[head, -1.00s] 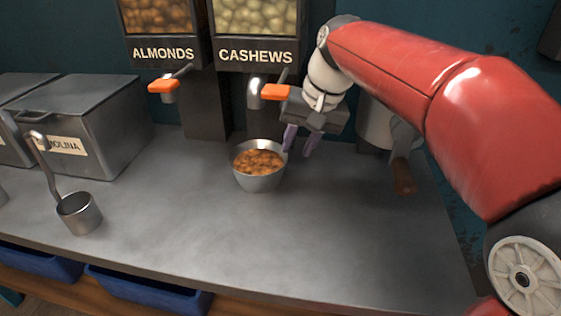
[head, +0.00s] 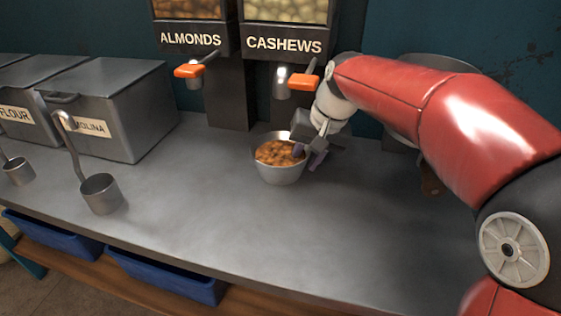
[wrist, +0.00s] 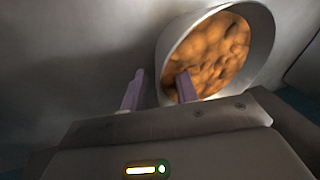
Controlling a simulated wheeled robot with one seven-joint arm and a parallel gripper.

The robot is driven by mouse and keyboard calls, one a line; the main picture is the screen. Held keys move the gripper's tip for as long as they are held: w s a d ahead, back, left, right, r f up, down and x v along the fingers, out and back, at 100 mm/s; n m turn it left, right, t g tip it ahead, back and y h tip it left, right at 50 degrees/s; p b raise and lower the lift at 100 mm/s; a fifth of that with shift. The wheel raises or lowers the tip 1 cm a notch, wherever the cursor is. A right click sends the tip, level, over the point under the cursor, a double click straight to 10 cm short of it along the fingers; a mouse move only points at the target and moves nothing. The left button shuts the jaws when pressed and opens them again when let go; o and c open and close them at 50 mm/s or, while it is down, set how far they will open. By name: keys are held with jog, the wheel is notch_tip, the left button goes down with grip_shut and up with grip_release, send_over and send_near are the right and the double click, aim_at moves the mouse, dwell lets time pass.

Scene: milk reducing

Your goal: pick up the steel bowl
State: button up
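The steel bowl (head: 280,174) stands upright on the counter below the cashews dispenser and holds brown-orange nuts. My gripper (head: 309,157) is at the bowl's right side, pointing down, with its purple fingers apart. In the wrist view, one finger of my gripper (wrist: 160,90) overlaps the bowl's opening and the other is outside the bowl wall. The bowl (wrist: 264,50) fills the upper right there, and its rim lies between the two fingers. I cannot tell whether either finger touches the wall.
The cashews dispenser (head: 284,46) and almonds dispenser (head: 190,40), with orange handles, stand behind the bowl. Lidded metal bins (head: 125,120) and a long-handled ladle (head: 101,196) are to the left. A large metal pot (head: 438,62) is behind my arm. The counter front (head: 300,240) is clear.

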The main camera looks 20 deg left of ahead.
jog(key=shift+c, duration=0.4)
grip_shut()
jog(key=shift+r+p, duration=0.4)
jog(key=shift+p, duration=0.1)
